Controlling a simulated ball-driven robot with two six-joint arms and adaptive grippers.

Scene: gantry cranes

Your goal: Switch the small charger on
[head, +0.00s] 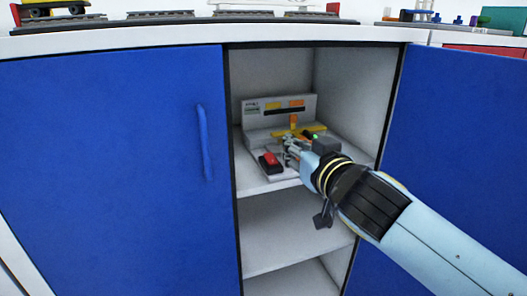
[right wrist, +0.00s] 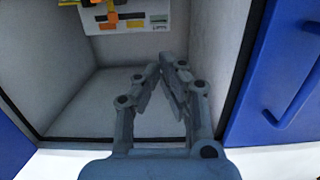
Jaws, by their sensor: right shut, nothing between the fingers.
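A small grey charger (head: 256,131) stands on the upper shelf of the open cabinet, with an upright back panel carrying a label and dark and orange strips. Yellow and orange parts sit in front of the panel, and a small green spot shows near a dark block. A red switch (head: 269,160) in a dark housing is at the charger's front left. In the right wrist view the charger's panel (right wrist: 150,17) is at the top. My right gripper (head: 289,149) is shut and empty, just right of the red switch; contact cannot be told. In the wrist view its fingertips (right wrist: 168,66) meet. My left gripper is out of view.
Blue doors (head: 110,130) flank the opening, the left one with a vertical handle (head: 204,140). A lower shelf (head: 285,235) is bare. The white countertop (head: 190,32) above holds rails and model parts. The shelf's side walls stand close to my right arm.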

